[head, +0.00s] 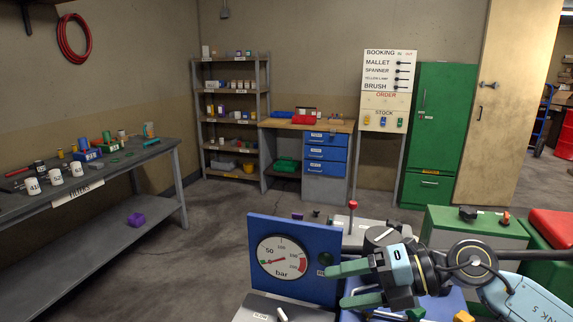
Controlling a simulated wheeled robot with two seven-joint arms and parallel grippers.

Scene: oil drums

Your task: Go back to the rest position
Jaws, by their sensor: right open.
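My right gripper (338,286) is in the lower right of the head view, its arm coming in from the right. Its two green fingers are spread apart and point left, with nothing visible between them. The fingers are in front of the right edge of a blue gauge panel (258,226); I cannot tell the exact gap. My left gripper is not in view.
A lever with a red knob (353,204) stands behind the gripper. A green box (470,230) is at the right. A grey bench (130,163) with mugs and cans stands left. A shelf (265,100), a workbench (300,123) and a green cabinet (441,120) line the back. Open floor lies between.

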